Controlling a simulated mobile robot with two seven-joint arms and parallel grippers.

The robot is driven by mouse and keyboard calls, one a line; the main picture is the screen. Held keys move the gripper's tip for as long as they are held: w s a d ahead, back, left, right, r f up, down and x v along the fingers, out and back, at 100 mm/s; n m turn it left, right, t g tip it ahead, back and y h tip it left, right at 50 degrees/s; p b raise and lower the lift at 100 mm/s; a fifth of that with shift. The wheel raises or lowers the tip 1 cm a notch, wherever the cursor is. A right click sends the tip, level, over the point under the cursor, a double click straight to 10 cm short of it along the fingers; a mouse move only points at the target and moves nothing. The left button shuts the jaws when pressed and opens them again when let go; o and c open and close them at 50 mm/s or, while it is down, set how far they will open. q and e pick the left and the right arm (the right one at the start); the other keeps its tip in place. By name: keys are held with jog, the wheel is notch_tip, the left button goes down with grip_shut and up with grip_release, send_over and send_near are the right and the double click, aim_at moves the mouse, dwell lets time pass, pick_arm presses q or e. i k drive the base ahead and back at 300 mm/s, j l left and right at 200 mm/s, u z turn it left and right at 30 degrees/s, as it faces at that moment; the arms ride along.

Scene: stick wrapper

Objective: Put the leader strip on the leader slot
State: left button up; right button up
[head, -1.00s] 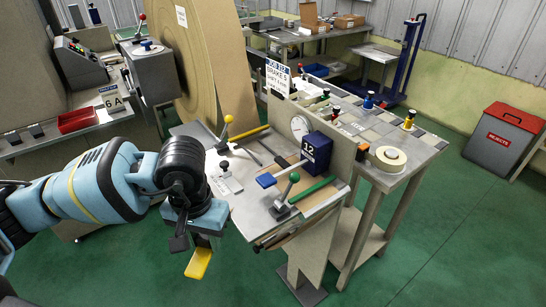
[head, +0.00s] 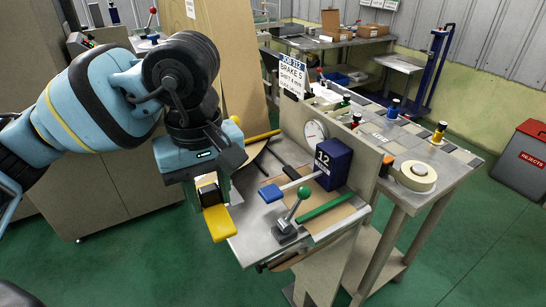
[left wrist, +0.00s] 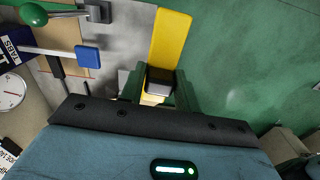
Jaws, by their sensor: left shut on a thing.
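My left gripper (head: 208,186) is shut on a dark block that carries a flat yellow strip, which I take as the leader strip (head: 219,223). The strip hangs below the fingers at the left edge of the grey work panel (head: 262,238). In the left wrist view, the green-sided fingers (left wrist: 158,88) grip the block, and the yellow strip (left wrist: 171,36) runs out past the panel's edge above green floor. Whether the strip touches the panel I cannot tell. I cannot make out which part is the leader slot. My right gripper is not in view.
The panel carries a green-knobbed lever (head: 303,194), a blue-ended lever (head: 271,193), a green bar (head: 326,208) and a navy box marked 12 (head: 333,160). A gauge (head: 314,131) stands behind. A tape roll (head: 417,176) sits on the bench. Floor in front is clear.

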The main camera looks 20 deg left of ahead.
aim_at(268, 162)
jog(key=i, duration=0.85)
